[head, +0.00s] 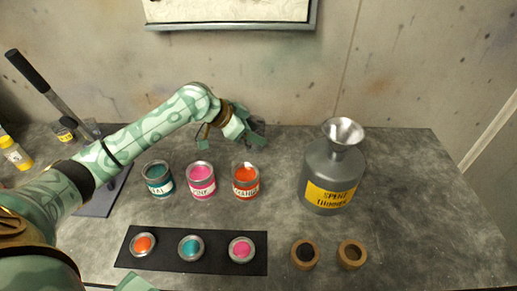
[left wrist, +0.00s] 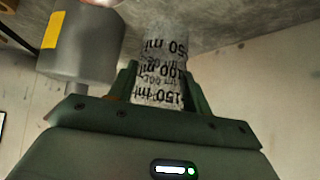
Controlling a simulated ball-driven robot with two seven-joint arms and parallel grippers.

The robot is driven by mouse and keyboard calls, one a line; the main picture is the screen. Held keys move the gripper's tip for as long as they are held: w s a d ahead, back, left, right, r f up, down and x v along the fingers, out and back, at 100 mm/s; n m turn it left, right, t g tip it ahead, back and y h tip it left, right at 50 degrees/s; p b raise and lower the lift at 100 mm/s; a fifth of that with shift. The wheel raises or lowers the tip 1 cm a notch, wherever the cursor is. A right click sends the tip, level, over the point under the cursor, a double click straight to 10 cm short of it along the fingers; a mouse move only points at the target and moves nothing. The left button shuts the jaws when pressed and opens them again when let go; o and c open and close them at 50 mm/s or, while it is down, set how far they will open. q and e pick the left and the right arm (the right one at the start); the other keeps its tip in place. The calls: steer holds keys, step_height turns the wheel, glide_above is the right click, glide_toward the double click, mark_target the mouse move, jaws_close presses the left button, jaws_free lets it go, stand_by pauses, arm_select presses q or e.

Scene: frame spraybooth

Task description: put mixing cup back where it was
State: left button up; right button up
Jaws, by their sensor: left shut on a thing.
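The mixing cup (left wrist: 160,75) is a clear cup with black ml markings; it shows in the left wrist view. My left gripper (left wrist: 162,92) is shut on it, with a finger on each side. The markings appear upside down in that view. In the head view my left gripper (head: 250,132) is at the back of the table, behind the orange paint can (head: 245,185) and left of the spent thinner can. The cup cannot be made out there.
Teal (head: 158,184) and pink (head: 201,187) paint cans stand left of the orange one. The grey spent thinner can (head: 318,168) with a funnel (head: 343,131) is at right. A black mat (head: 215,253) holds three small paint pots. Two round rings (head: 352,254) lie front right. The far right table is clear.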

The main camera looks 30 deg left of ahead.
arm_select(q)
steer(key=w+f, duration=0.1)
steer(key=w+f+b, duration=0.1)
steer(key=f, duration=0.1)
steer(key=w+f+b, duration=0.1)
steer(key=w+f, duration=0.1)
steer(key=shift+a+f, duration=0.25)
steer(key=shift+a, duration=0.15)
step_height(320, 180, down, 4)
steer(key=shift+w+r+b, duration=0.15)
steer(key=shift+r+b, duration=0.1)
steer(key=shift+b, duration=0.5)
steer(key=shift+r, duration=0.15)
steer(key=o, duration=1)
steer(key=shift+o, duration=0.2)
